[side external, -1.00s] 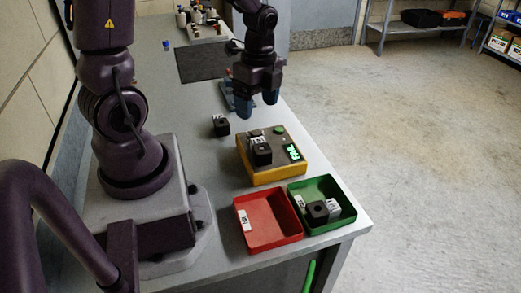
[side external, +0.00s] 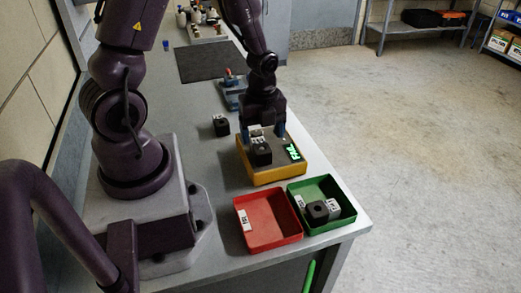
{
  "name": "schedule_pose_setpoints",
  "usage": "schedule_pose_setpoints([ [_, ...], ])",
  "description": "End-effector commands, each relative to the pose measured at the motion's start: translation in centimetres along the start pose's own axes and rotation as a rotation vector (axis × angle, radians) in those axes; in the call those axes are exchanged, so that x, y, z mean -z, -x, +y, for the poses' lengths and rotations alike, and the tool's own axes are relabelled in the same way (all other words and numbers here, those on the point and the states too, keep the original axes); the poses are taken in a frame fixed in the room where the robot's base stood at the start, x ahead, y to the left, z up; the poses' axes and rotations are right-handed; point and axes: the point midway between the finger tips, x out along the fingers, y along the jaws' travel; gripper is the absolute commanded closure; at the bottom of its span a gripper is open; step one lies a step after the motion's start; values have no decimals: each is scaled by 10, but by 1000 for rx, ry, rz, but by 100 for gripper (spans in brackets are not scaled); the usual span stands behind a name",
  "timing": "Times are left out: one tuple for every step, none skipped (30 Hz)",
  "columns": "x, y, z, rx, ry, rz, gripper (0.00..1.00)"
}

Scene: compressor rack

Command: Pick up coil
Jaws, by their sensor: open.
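My gripper (side external: 264,134) is right above and behind that coil, fingers pointing down and apart, with the fingertips low by the tester's top. From this angle I cannot tell whether the fingers straddle the coil. A second black coil (side external: 220,126) with a white label stands on the bench left of the tester. A third coil (side external: 317,210) lies in the green bin (side external: 342,187).
An empty red bin (side external: 266,222) stands beside the green bin near the bench's front edge. A blue-grey fixture (side external: 233,95) stands behind the tester. A dark mat (side external: 207,62) and small bottles lie farther back. The bench's left middle is clear.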

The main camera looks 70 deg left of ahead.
Motion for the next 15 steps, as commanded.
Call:
schedule_pose_setpoints([
  [-1,-6,1,-4,0,1,26],
  [-1,-11,2,-5,-1,2,26],
  [-2,-17,3,-5,0,2,26],
  [-3,-22,3,-6,1,2,26],
  [-4,-26,4,-5,1,2,26],
  [-4,-32,4,-5,0,2,26],
  [-4,-36,3,-4,0,2,26],
  [-4,-39,3,-3,0,2,26],
  [-4,-42,3,-3,0,1,26],
  [-4,-44,3,-2,0,1,26],
  [-4,-46,3,-1,0,0,26],
  [-4,-47,3,-1,0,0,26],
  [-4,-48,3,-1,0,0,26],
  [-4,-48,3,-1,0,0,26],
  [-4,-48,3,0,0,0,26],
])
